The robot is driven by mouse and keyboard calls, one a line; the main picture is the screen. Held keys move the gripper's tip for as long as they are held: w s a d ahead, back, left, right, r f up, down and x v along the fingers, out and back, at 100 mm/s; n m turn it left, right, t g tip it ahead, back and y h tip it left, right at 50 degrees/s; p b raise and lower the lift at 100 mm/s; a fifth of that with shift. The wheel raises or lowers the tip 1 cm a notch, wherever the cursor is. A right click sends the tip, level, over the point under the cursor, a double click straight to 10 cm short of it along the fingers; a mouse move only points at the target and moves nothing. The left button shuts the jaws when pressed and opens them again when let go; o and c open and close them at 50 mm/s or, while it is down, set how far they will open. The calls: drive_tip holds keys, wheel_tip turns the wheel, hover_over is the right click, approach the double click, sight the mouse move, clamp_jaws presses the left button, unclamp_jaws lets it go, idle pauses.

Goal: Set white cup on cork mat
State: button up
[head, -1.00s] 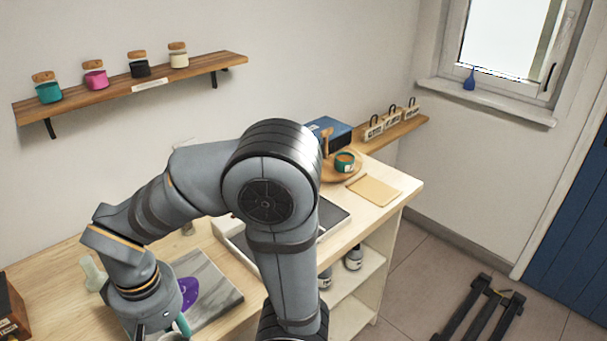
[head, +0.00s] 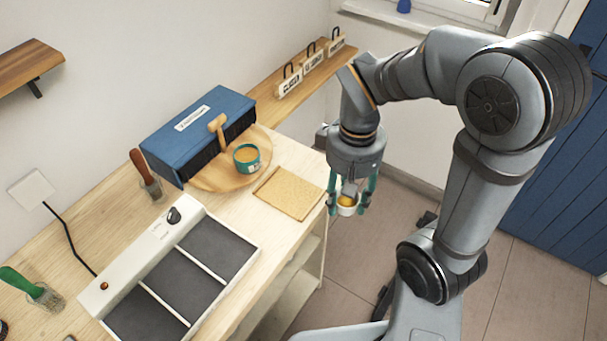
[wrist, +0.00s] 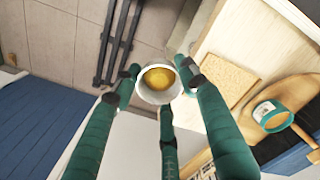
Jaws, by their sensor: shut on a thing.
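The white cup (head: 347,206) holds something amber-yellow and hangs upright between the green fingers of my gripper (head: 350,193). In the wrist view the cup (wrist: 158,97) shows from above with the fingers of my gripper (wrist: 160,92) closed around it. The cup is in the air, beyond the table's right edge, over the floor. The cork mat (head: 288,194) lies flat and bare on the table's right end, left of the cup. The mat also shows in the wrist view (wrist: 228,84), right of the cup.
A round wooden board (head: 212,178) with a teal tin (head: 246,158) and a wooden mallet (head: 219,127) stands behind the mat, beside a blue box (head: 200,132). A white station with dark panels (head: 190,285) fills the table's front. Tagged blocks (head: 312,60) stand on the narrow ledge behind.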

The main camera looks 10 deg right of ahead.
wheel_tip(320, 180, up, 4)
drive_tip(key=w+a+n+p, duration=0.2)
drive_tip(key=n+p, duration=0.1)
drive_tip(key=n, duration=0.1)
drive_tip(key=n+p, duration=0.1)
drive_tip(key=p, duration=0.2)
hover_over(289, 192)
wheel_tip(289, 192, down, 7)
drive_tip(key=shift+s+d+r, duration=0.1)
drive_tip(key=shift+s+r, duration=0.05)
drive_tip(key=shift+f, duration=0.2)
drive_tip(key=shift+f+p, duration=0.35)
drive_tip(key=shift+f, duration=1.6)
drive_tip(key=shift+f, duration=0.15)
drive_tip(key=o, duration=1.1)
drive_tip(key=shift+o, duration=0.3)
